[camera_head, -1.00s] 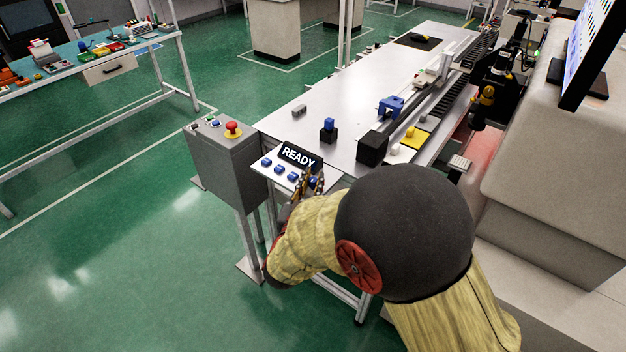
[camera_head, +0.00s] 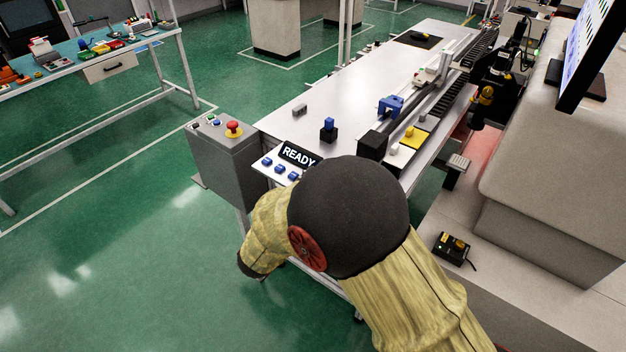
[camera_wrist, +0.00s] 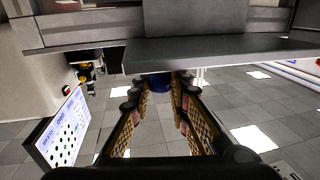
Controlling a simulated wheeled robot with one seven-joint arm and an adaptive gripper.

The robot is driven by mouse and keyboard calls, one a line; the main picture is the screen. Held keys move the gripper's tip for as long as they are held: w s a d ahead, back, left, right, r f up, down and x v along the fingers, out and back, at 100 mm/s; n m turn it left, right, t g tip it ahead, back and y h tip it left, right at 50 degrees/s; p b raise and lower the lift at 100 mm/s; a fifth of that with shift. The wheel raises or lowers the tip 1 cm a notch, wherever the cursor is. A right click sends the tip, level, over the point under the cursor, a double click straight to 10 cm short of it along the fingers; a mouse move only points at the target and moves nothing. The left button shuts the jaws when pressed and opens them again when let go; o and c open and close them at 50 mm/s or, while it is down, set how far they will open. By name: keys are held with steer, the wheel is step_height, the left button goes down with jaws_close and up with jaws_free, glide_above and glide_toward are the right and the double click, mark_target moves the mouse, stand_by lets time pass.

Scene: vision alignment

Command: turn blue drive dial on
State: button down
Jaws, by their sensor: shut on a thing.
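The dial panel (camera_head: 262,172) stands at the near end of the long table with a READY sign (camera_head: 298,153). Three blue dials show on it: the left dial (camera_head: 267,162), the middle dial (camera_head: 280,169) and the right dial (camera_head: 293,175). The panel's right end is hidden behind my arm in the head view, and so is my gripper. The dial's turn angle cannot be read.
A grey box (camera_head: 222,150) with a red emergency button (camera_head: 233,128) stands left of the panel. On the long table (camera_head: 345,90) are a blue-topped black block (camera_head: 328,130) and a linear rail. A monitor (camera_head: 590,50) overhangs at right. Green floor lies open at left.

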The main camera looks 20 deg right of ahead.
steer(key=c, duration=1.7)
jaws_free()
steer(key=shift+o, duration=0.2)
steer(key=v, duration=1.2)
